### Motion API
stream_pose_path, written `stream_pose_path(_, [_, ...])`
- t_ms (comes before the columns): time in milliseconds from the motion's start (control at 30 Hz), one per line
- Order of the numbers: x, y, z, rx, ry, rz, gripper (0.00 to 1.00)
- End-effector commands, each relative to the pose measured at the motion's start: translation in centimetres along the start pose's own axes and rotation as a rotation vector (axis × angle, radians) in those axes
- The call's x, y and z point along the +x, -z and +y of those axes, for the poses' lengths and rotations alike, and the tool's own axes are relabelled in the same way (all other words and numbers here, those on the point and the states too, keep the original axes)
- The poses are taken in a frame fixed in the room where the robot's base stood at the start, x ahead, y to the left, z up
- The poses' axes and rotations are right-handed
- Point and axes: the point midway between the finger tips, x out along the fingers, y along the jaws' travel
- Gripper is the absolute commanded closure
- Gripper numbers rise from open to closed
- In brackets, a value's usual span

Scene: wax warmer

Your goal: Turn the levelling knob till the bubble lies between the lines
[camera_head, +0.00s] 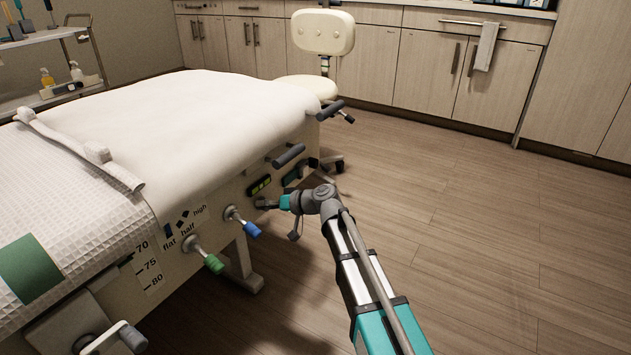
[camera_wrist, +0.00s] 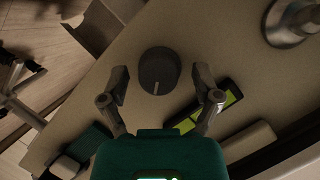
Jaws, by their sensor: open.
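The levelling knob (camera_wrist: 158,72) is a dark round knob with a pale line mark, on the beige side panel of the treatment bed. My gripper (camera_wrist: 160,74) is open, with one finger to each side of the knob in the wrist view and a gap on both sides. How far the fingertips reach along the knob I cannot tell. In the head view my gripper (camera_head: 268,203) is at the panel, over the knob's place. The level vial (camera_wrist: 228,100) is yellow-green in a dark frame, partly hidden by my right finger. It also shows in the head view (camera_head: 260,185). I cannot make out the bubble.
A blue-tipped lever (camera_head: 250,229) and a green-tipped lever (camera_head: 212,262) stick out of the panel left of my gripper. Dark grey handles (camera_head: 289,155) project above and right. A cream stool (camera_head: 308,86) stands behind. The wooden floor (camera_head: 480,230) at right is clear.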

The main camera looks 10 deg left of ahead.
Motion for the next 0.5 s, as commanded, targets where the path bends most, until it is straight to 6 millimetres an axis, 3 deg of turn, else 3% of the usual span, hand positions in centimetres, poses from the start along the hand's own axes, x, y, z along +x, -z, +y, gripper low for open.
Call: stream_pose_path(500, [-0.04,-0.19,-0.20,-0.333,-0.135,0.011,0.19])
